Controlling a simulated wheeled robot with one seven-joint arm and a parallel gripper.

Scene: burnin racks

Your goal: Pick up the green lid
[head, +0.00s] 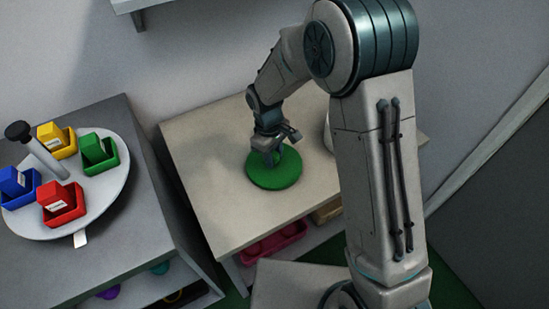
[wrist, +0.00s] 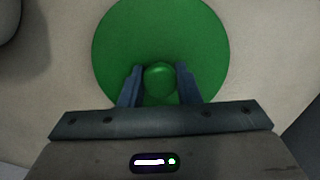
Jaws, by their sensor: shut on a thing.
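The green lid (head: 274,174) is a flat round disc on the beige top of the middle cabinet in the head view. In the wrist view the green lid (wrist: 160,35) has a round knob at its middle. My gripper (wrist: 158,82) has one finger on each side of that knob and is shut on it. In the head view my gripper (head: 272,155) points down over the lid. I cannot tell whether the lid is touching the cabinet top or slightly above it.
A round white tray (head: 75,215) with a dark-knobbed post holds yellow, green, blue and red bins on the left cabinet. A pale rounded object (head: 328,134) is partly hidden behind my arm. The cabinet top (head: 215,205) is clear left of the lid. Pink containers (head: 272,243) sit on the shelf below.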

